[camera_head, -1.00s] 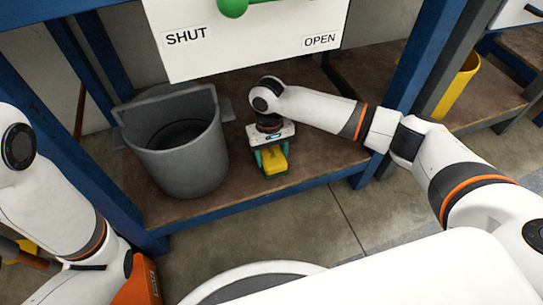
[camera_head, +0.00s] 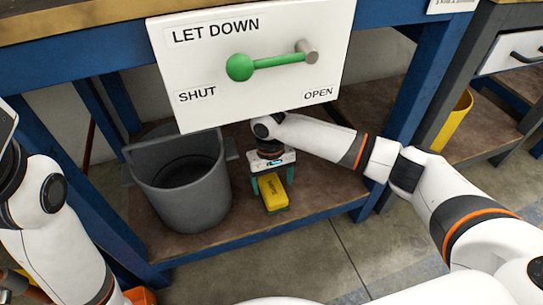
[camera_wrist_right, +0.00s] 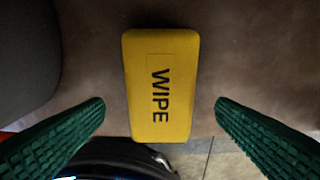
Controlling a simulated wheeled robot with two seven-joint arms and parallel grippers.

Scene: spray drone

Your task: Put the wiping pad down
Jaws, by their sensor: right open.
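The wiping pad (camera_head: 273,191) is a yellow block with a darker underside. It rests on the brown lower shelf (camera_head: 310,190), right of the grey bucket. In the right wrist view the pad (camera_wrist_right: 160,85) lies between the green fingers, marked WIPE, with a gap on each side. My right gripper (camera_head: 270,188) is open around the pad; it also shows in the right wrist view (camera_wrist_right: 160,120). My left arm is at the left edge in the head view, and its jaws cannot be made out.
The grey bucket (camera_head: 185,190) stands close left of the pad. A white panel (camera_head: 210,75) with a green lever (camera_head: 270,63) hangs above the shelf, marked LET DOWN, SHUT and OPEN. Blue posts frame the shelf. A yellow bin (camera_head: 452,122) stands at the right.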

